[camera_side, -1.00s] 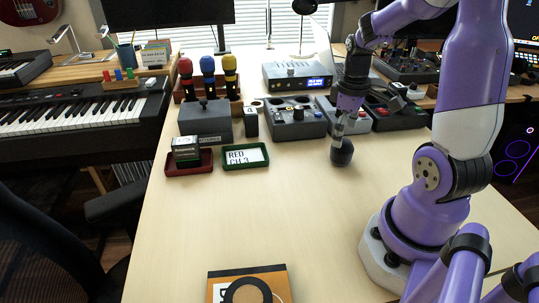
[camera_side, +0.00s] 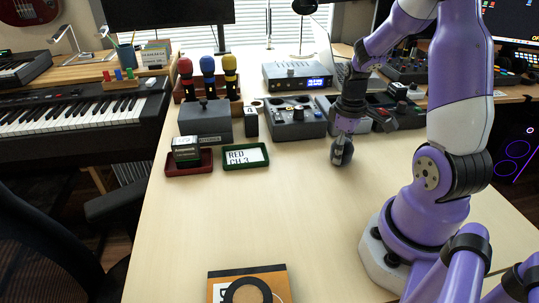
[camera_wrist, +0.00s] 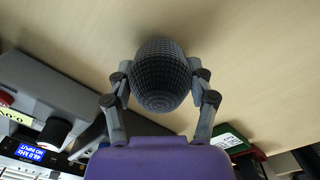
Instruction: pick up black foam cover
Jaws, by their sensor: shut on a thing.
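The black foam cover (camera_side: 342,152) is a dark rounded ball held at the tip of my gripper (camera_side: 341,138). In the side view it hangs just above the bare table, right of centre, in front of the grey control boxes. In the wrist view the foam cover (camera_wrist: 161,76) shows a fine dark mesh-like surface. There my gripper (camera_wrist: 161,82) has one finger against each side of it. The wrist view shows table wood behind it.
A green tray (camera_side: 226,164) with a "RED CH.3" card and a red tray (camera_side: 170,172) lie to the left. Grey control boxes (camera_side: 297,131) stand behind. Three coloured-top microphones (camera_side: 230,86) stand farther back. An orange-and-black item (camera_side: 275,273) lies at the front. The middle of the table is clear.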

